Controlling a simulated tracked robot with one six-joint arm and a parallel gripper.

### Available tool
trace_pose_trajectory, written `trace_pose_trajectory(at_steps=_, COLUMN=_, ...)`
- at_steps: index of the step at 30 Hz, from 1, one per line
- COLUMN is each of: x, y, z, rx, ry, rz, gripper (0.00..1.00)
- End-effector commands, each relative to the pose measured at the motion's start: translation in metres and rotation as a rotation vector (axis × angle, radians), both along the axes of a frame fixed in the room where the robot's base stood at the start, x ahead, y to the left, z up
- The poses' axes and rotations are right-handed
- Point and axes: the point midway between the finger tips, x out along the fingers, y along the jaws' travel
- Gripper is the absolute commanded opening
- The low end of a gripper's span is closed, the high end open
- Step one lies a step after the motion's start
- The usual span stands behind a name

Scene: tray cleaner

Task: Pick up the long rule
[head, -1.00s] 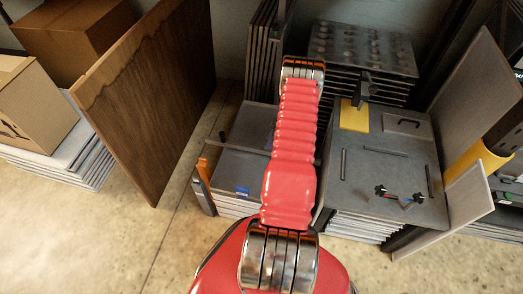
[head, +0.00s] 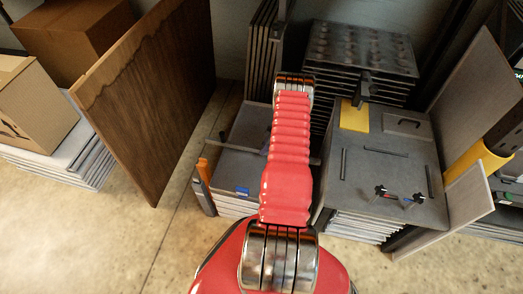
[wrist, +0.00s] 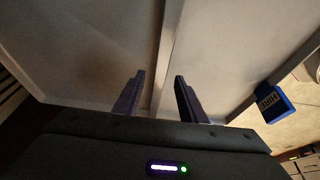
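The long rule (head: 228,148) is a thin pale grey strip lying across the grey top of the left stack in the head view, its middle hidden by my arm. In the wrist view the rule (wrist: 170,50) runs down from the top edge between the two fingers of my gripper (wrist: 160,76). The fingers are apart, one on each side of the rule, and I see a gap beside it. I cannot tell how far above the surface the fingertips are. In the head view a small part of my gripper (head: 265,146) shows beside my arm.
An orange-topped tool (head: 203,168) leans at the stack's left. The right stack (head: 370,180) holds dark bars and clamps. A brown board (head: 150,100) stands left.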

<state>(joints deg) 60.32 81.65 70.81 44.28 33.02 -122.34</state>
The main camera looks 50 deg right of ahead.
Motion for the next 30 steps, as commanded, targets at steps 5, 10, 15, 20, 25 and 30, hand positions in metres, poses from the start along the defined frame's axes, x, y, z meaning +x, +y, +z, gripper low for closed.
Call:
trace_pose_trajectory(at_steps=5, x=0.007, y=0.003, z=-0.019, rx=0.000, ry=0.000, rz=0.000, gripper=0.38)
trace_pose_trajectory(at_steps=10, x=0.010, y=0.003, z=-0.025, rx=-0.002, ry=-0.001, rz=0.000, gripper=0.38)
trace_pose_trajectory(at_steps=15, x=0.010, y=0.004, z=-0.025, rx=-0.001, ry=0.000, rz=0.000, gripper=0.38)
trace_pose_trajectory(at_steps=20, x=0.010, y=0.004, z=-0.025, rx=-0.001, ry=0.000, rz=0.000, gripper=0.38)
trace_pose_trajectory(at_steps=25, x=0.010, y=0.004, z=-0.025, rx=-0.001, ry=0.000, rz=0.000, gripper=0.38)
trace_pose_trajectory(at_steps=30, x=0.010, y=0.004, z=-0.025, rx=-0.001, ry=0.000, rz=0.000, gripper=0.26)
